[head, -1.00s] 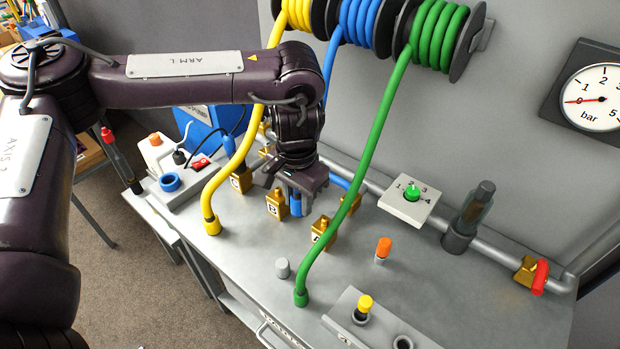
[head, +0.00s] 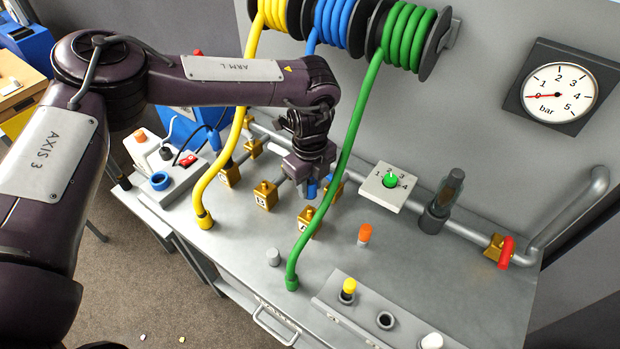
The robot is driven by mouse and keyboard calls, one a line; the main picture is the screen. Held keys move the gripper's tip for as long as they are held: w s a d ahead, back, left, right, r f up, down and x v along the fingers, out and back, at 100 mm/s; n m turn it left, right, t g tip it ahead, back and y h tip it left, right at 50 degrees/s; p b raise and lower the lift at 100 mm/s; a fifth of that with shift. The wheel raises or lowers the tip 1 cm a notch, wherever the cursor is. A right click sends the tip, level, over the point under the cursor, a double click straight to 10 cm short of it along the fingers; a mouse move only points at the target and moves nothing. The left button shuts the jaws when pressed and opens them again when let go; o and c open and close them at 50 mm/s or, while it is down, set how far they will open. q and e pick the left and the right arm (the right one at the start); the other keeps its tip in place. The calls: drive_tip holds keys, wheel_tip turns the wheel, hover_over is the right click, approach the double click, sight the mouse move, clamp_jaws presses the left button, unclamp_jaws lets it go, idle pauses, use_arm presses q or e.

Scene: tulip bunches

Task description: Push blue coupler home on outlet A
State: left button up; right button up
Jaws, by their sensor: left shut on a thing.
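My left gripper (head: 309,183) is shut on the blue coupler (head: 312,190), whose body shows just below the jaws. It is above the grey bench, behind and between two brass outlet blocks, one marked B (head: 265,197) and one nearer the front (head: 309,222) with a hard-to-read label. Another brass block (head: 229,174) stands farther left; I cannot clearly read whether it is A. The coupler appears apart from these blocks. The blue hose (head: 312,40) comes down from its reel and is mostly hidden by my arm. My right gripper is not in view.
The yellow hose (head: 209,180) and green hose (head: 327,205) hang to the bench on either side of the gripper. A grey pipe (head: 462,232) runs along the back. A selector box (head: 389,188) and orange-capped post (head: 364,234) stand to the right.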

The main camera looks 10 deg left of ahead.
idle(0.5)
use_arm(q)
drive_tip(key=b, duration=0.3)
hover_over(310, 209)
drive_tip(key=shift+w+f, duration=0.1)
drive_tip(key=shift+f, duration=2.45)
drive_tip(key=shift+f+b, duration=1.15)
drive_tip(key=shift+f, duration=0.5)
drive_tip(key=o, duration=1)
drive_tip(key=shift+o, duration=0.2)
drive_tip(key=shift+r, duration=0.15)
